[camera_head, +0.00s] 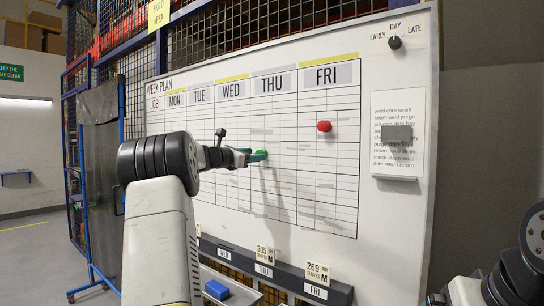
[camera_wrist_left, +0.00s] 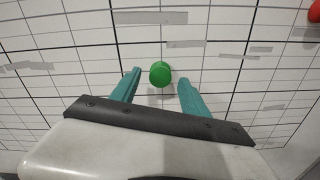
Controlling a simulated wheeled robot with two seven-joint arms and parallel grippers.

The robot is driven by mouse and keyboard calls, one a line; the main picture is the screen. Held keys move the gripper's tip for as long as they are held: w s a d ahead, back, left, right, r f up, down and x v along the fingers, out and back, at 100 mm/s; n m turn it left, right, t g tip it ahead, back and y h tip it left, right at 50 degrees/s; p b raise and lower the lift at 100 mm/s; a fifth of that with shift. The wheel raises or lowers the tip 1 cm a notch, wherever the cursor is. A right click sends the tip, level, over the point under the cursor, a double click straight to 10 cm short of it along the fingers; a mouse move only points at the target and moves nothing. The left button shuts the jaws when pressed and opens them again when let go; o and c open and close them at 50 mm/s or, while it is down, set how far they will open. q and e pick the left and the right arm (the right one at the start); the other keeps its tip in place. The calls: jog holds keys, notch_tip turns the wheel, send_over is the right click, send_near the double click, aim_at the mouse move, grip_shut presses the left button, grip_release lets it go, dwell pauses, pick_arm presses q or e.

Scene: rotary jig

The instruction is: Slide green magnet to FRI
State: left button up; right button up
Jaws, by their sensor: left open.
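The green magnet (camera_head: 262,153) is on the whiteboard, in the THU column near its left side. It also shows as a round green knob in the left wrist view (camera_wrist_left: 160,74). My left gripper (camera_head: 254,156) is at the board by the magnet. In the left wrist view its teal fingers (camera_wrist_left: 157,88) are apart, one on each side of the magnet, with gaps on both sides. The FRI column heading (camera_head: 330,76) is to the right of THU.
A red magnet (camera_head: 324,126) sits in the FRI column, higher than the green one. A knob (camera_head: 395,43) and a text sheet with a grey block (camera_head: 397,134) are on the board's right. A ledge with day labels (camera_head: 285,272) runs below. A blue block (camera_head: 217,289) lies beneath.

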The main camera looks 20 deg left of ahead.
pick_arm(q)
jog(key=shift+w+d, duration=0.25)
jog(key=shift+w, duration=0.35)
grip_shut()
dwell(1.1)
